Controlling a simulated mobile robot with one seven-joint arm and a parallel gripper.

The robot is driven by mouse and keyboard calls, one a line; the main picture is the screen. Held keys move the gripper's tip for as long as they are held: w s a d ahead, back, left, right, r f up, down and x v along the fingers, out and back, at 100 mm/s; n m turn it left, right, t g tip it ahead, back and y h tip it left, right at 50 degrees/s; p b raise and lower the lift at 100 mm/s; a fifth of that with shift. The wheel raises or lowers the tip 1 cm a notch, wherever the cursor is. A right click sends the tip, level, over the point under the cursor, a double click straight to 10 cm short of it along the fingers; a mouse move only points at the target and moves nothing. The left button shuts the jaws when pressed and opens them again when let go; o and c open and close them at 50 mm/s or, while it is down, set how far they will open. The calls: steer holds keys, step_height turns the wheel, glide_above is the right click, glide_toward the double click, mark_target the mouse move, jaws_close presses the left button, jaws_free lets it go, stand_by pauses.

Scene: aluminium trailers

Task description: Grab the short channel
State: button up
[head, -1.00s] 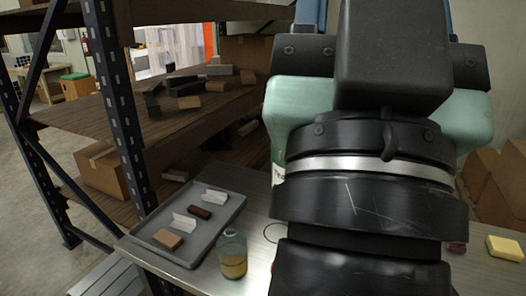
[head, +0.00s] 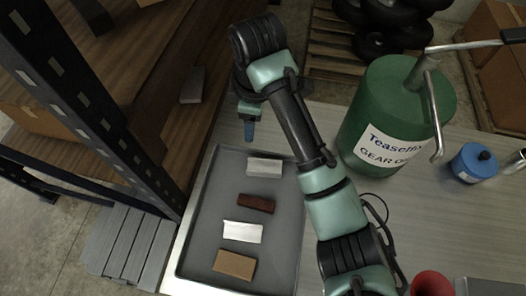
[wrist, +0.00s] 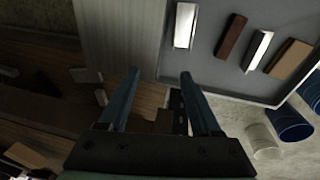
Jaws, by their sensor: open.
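Two pale metal channel pieces lie apart in a grey tray (head: 191,235). In the head view, the far channel (head: 264,167) is near the tray's back end and the near channel (head: 243,232) is lower down. In the wrist view, these are the left channel (wrist: 185,25) and the right channel (wrist: 257,50). I cannot tell surely which is the short one. My gripper (head: 249,138) is over the tray's back left corner, beyond the far channel. In the wrist view, my gripper (wrist: 160,76) is open and empty, with the channels ahead to the right.
A dark red block (head: 256,204) lies between the channels, and a tan block (head: 234,265) lies at the tray's near end. A green oil drum (head: 385,110) and a blue can (head: 474,163) stand to the right. A shelf post (head: 95,105) rises close on the left.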

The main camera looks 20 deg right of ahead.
step_height(320, 180, down, 2)
steer(key=s+d+f+g, duration=0.1)
steer(key=s+d+g, duration=0.1)
steer(key=s, duration=0.1)
steer(key=b, duration=0.6)
glide_above(264, 169)
steer(key=f, duration=0.6)
steer(key=shift+s+d, duration=0.1)
steer(key=shift+d, duration=0.1)
steer(key=shift+f+b, duration=0.3)
steer(key=shift+f, duration=0.4)
steer(key=f, duration=0.4)
steer(key=shift+a+f, duration=0.2)
steer(key=shift+c, duration=0.3)
jaws_close()
